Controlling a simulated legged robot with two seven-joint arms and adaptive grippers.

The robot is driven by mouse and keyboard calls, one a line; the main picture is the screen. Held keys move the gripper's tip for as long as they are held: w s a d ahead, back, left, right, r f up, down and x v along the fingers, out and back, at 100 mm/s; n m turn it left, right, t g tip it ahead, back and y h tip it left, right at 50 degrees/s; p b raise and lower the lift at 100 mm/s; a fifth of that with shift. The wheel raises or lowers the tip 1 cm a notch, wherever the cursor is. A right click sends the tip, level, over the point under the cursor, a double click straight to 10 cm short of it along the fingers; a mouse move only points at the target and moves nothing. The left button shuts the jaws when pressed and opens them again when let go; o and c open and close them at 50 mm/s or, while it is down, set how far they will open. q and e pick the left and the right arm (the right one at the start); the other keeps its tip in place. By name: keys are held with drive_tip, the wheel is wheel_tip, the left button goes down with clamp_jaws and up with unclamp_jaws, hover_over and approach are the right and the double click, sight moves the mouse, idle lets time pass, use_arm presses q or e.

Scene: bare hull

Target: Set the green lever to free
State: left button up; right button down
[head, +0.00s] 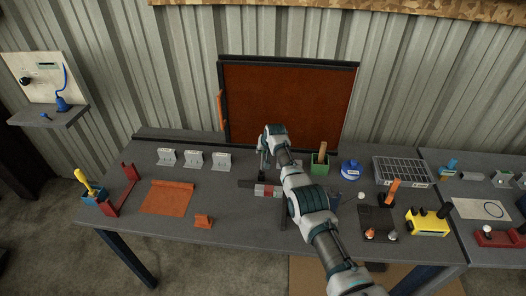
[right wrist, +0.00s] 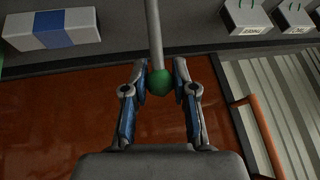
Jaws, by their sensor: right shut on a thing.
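The green lever shows in the right wrist view as a green ball knob (right wrist: 159,82) on the end of a straight grey rod. My right gripper (right wrist: 160,74) has its two fingers on either side of the knob and is shut on it. In the head view, my right gripper (head: 264,160) is over the table in front of the orange-brown panel (head: 290,105). There the knob is hidden or too small to make out. I cannot read any lever position mark. My left gripper is not in view.
Several small white labelled stands (head: 193,159) are left of my gripper. A red and pale block (head: 266,190) lies in front of it. An orange mat (head: 163,198) lies front left.

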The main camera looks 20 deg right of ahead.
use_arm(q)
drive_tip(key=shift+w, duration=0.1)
use_arm(e)
drive_tip(key=shift+s+f, duration=0.1)
drive_tip(key=shift+f, duration=0.1)
drive_tip(key=c, duration=0.9)
unclamp_jaws()
drive_tip(key=shift+w+f, duration=0.1)
drive_tip(key=shift+w, duration=0.25)
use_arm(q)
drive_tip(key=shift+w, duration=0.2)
use_arm(e)
drive_tip(key=shift+d, duration=0.1)
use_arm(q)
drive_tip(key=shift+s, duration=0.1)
use_arm(e)
drive_tip(key=shift+s, duration=0.1)
drive_tip(key=shift+s+r, duration=0.15)
drive_tip(key=shift+r, duration=0.35)
drive_tip(key=v, duration=1)
drive_tip(key=shift+s+r, duration=0.2)
drive_tip(key=shift+r, duration=0.1)
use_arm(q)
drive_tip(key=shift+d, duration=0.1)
